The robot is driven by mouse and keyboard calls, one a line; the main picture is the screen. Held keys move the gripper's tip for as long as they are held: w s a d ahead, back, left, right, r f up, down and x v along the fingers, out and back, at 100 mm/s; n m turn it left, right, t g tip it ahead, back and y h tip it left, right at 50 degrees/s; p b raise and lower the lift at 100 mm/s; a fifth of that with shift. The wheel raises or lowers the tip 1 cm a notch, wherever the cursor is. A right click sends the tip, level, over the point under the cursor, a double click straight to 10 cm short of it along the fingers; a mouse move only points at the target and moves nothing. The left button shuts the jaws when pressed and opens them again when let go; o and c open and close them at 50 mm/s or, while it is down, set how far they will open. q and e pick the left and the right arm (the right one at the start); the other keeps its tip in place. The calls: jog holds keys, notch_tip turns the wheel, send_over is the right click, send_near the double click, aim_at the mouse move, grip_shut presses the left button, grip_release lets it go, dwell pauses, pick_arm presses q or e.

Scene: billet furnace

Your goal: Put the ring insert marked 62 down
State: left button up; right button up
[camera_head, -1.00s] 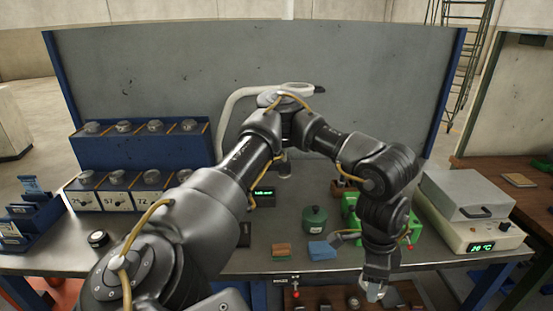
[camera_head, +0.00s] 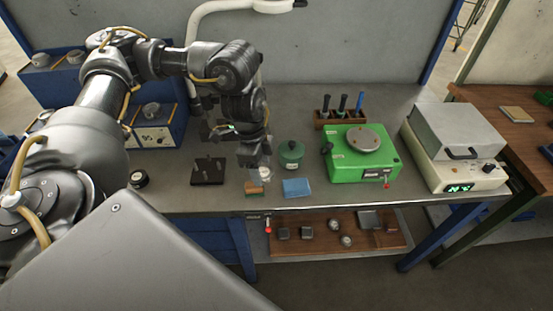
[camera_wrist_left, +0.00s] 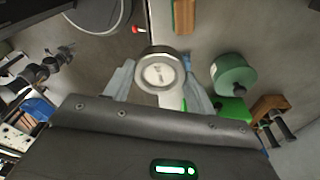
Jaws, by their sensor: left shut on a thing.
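My left gripper (camera_head: 259,163) is shut on a round metal ring insert (camera_wrist_left: 158,73) with a pale marked face. The mark is too small to read. In the left wrist view the insert sits between the two fingers of the gripper (camera_wrist_left: 160,84). In the head view the gripper points down over the front part of the steel bench (camera_head: 330,192), between a dark block with pegs (camera_head: 208,171) and a green pot (camera_head: 291,154). I cannot tell whether the insert touches the bench. My right gripper is not in view.
A brown block (camera_head: 253,188) and a blue pad (camera_head: 296,187) lie close by at the front edge. A green device (camera_head: 345,160), a tool rack (camera_head: 325,121) and a white instrument (camera_head: 440,172) stand right. A low wooden board (camera_head: 292,245) holds several small parts.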

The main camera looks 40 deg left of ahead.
pick_arm(q)
jog(key=s+a+m+p, duration=0.2)
jog(key=s+a, duration=0.2)
jog(key=a, duration=0.3)
jog(key=w+f+p, duration=0.1)
jog(key=w+f, duration=0.2)
jog(key=w, duration=0.1)
jog(key=w+a+f+p, duration=0.1)
jog(key=w+f, duration=0.1)
jog(key=w, duration=0.2)
jog(key=w+a+f+p, duration=0.1)
jog(key=w+f, duration=0.2)
jog(key=w, duration=0.2)
jog(key=shift+f, duration=0.3)
jog(key=shift+w+a+f, duration=0.1)
jog(key=shift+w+f, duration=0.3)
jog(key=shift+f, duration=0.2)
notch_tip(320, 180, down, 2)
jog(key=shift+f+p, duration=0.1)
jog(key=shift+p, duration=0.25)
jog(key=shift+f, duration=0.35)
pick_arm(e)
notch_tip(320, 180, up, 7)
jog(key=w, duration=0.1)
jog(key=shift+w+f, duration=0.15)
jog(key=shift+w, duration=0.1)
